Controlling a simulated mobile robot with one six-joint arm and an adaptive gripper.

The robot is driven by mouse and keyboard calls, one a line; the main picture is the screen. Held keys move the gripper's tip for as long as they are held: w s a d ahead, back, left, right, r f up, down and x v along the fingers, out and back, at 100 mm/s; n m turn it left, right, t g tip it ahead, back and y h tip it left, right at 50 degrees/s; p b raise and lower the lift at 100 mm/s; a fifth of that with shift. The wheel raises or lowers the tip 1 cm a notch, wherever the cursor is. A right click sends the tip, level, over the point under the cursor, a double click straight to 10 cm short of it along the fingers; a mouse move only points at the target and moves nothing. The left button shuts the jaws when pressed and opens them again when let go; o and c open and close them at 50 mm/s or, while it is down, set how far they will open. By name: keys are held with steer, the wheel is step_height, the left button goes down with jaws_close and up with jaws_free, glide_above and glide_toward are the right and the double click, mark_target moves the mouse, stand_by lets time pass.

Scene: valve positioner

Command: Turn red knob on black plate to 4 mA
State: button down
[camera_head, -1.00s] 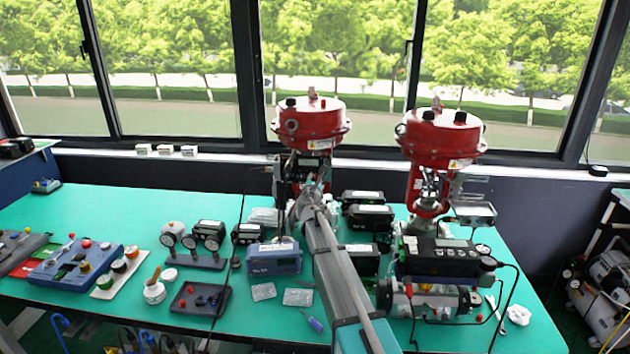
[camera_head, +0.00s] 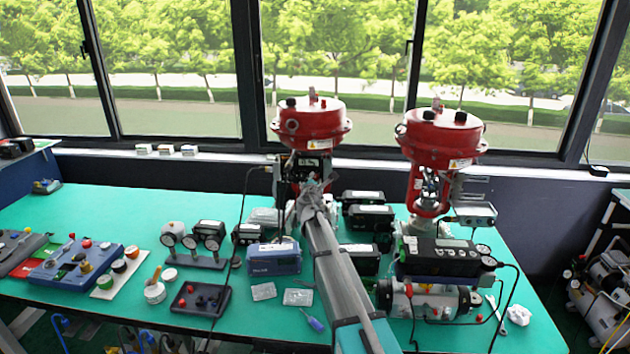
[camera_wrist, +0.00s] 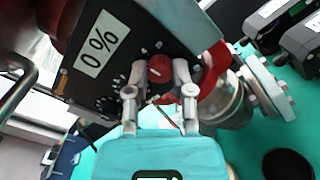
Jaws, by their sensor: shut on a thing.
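The red knob (camera_wrist: 159,68) sits on the black plate (camera_wrist: 121,30) in the wrist view. My gripper (camera_wrist: 158,88) is shut on the red knob, with one grey finger on each side of it. A white label on the plate reads "0%". A dial with small white marks shows on the plate to the left of the knob; no "4 mA" marking is legible. In the head view my gripper (camera_head: 312,195) reaches the left red-topped valve (camera_head: 311,125), and my arm hides most of the plate and the knob.
A second red-topped valve (camera_head: 441,140) stands to the right. Black boxes (camera_head: 370,217) stand behind and right of my arm. A blue-grey box (camera_head: 274,259) and gauges (camera_head: 208,240) are to the left.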

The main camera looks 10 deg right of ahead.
steer(key=shift+c, duration=2.4)
jaws_free()
steer(key=v, duration=1.2)
